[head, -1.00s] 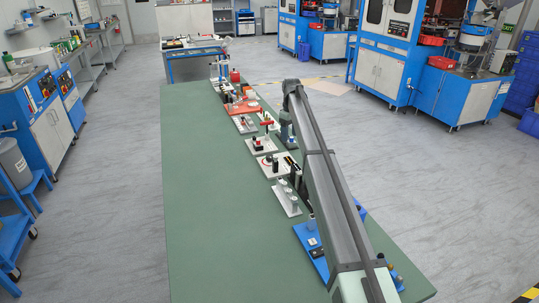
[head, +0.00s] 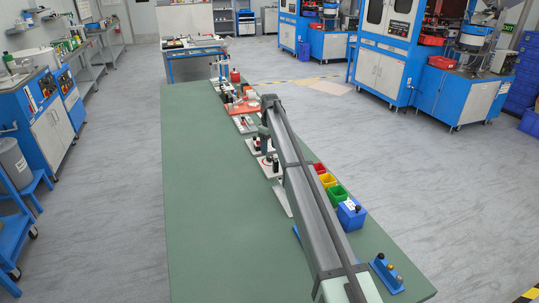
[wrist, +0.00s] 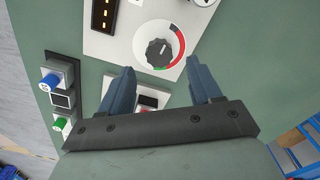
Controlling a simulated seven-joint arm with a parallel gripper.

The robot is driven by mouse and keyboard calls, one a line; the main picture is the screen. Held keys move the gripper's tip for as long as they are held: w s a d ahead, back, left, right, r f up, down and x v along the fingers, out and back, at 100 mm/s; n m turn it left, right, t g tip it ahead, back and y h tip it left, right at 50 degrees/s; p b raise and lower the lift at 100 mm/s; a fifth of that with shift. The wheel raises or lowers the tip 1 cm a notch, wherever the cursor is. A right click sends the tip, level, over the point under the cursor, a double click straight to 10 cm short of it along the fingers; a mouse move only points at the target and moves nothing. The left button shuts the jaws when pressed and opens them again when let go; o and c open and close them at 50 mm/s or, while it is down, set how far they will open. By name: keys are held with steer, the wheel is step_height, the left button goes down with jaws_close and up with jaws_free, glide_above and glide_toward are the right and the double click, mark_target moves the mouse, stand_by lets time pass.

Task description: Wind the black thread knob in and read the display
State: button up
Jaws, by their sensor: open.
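In the wrist view a black ribbed knob (wrist: 159,52) with a white pointer line stands in a dial ring marked red and green, on a pale plate (wrist: 127,44). I cannot tell whether this is the thread knob. A dark display (wrist: 103,15) with amber marks is on the same plate, at the top edge of the view. My gripper (wrist: 160,65) is open, with its two blue-grey fingers apart and nothing held. The knob appears beyond and between the fingertips. In the head view my arm hides much of the row of devices.
Left of the fingers are a blue button (wrist: 49,81) and a green button (wrist: 59,124). A red-and-black part (wrist: 148,100) shows between the fingers. The green table's left side (head: 205,200) is clear.

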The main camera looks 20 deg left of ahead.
mark_target(270, 156)
steer(key=shift+f, duration=2.1)
steer(key=shift+c, duration=0.2)
steer(key=c, duration=1)
steer(key=shift+m, duration=0.4)
steer(key=m, duration=0.4)
steer(key=shift+m, duration=0.3)
steer(key=m, duration=0.4)
steer(key=shift+w+d, duration=0.1)
steer(key=shift+m, duration=0.3)
